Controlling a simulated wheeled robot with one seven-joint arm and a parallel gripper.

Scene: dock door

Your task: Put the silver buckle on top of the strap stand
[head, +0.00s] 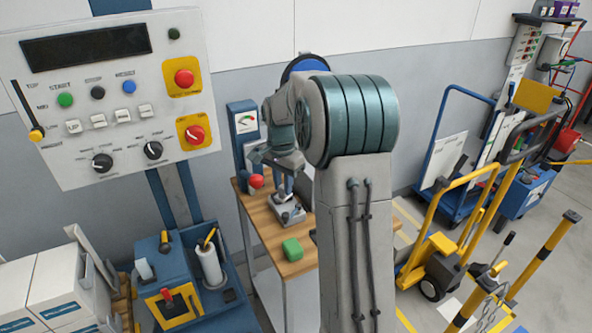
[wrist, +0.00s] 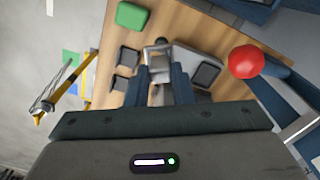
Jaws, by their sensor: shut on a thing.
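The silver buckle (wrist: 158,46) is a small metallic piece between my fingertips in the wrist view. My gripper (wrist: 160,74) is shut on it, with a blue-grey finger on either side. In the head view my gripper (head: 284,190) points down over the wooden table, and the buckle is too small to make out there. A grey block with a dark top, which looks like the strap stand (wrist: 207,74), lies just right of the fingers in the wrist view. In the head view a grey piece (head: 290,214) shows below my gripper. I cannot tell whether the buckle touches it.
A green block (head: 292,249) lies on the wooden table (head: 268,229), near its front. Small dark pads (wrist: 128,57) lie left of the fingers. A red knob (wrist: 244,61) on a blue post is close on the right. A control panel (head: 110,95) stands left.

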